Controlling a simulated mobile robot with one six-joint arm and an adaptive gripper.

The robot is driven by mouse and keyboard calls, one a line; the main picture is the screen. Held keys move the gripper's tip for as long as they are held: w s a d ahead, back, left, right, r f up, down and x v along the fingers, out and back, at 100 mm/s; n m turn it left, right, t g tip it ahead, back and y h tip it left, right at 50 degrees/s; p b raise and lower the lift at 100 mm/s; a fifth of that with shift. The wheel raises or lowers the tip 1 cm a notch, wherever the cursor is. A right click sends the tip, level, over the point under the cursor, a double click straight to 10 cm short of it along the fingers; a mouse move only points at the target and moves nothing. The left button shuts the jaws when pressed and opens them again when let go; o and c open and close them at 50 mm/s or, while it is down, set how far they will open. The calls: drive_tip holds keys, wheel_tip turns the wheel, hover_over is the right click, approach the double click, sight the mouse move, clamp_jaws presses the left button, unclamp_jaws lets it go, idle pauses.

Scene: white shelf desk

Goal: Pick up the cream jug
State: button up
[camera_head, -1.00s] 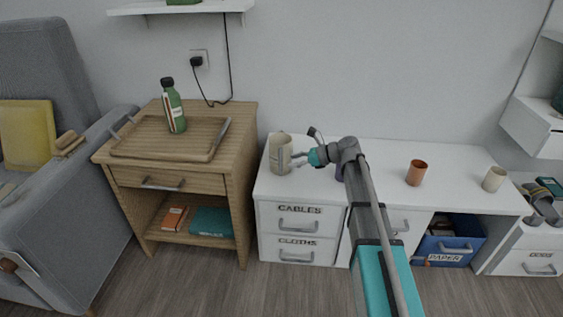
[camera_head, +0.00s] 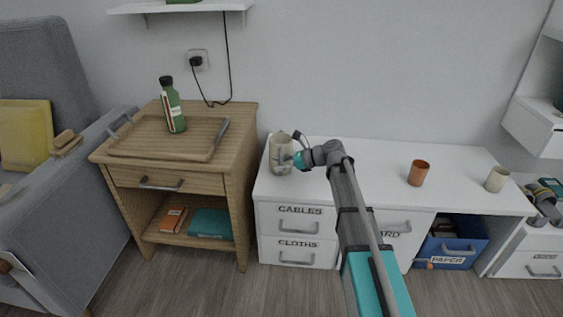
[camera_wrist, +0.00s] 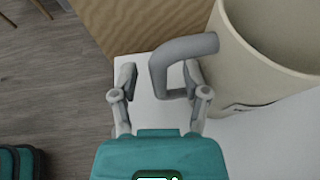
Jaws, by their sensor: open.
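The cream jug (camera_head: 280,152) stands upright at the left end of the white desk. In the wrist view the jug (camera_wrist: 258,62) fills the upper right, with its open rim and a grey handle (camera_wrist: 160,66) on its side. My gripper (camera_head: 291,160) is at the jug in the head view. In the wrist view my gripper (camera_wrist: 160,82) is open, and the handle lies between its two fingers, with the right finger close to the jug's wall. I cannot tell whether either finger touches the handle.
A wooden nightstand (camera_head: 240,135) with a tray (camera_head: 196,154) and green bottle (camera_head: 173,106) is left of the desk. The wall is close behind.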

drive_tip(key=shift+a, duration=0.1)
idle(0.5)
clamp_jaws()
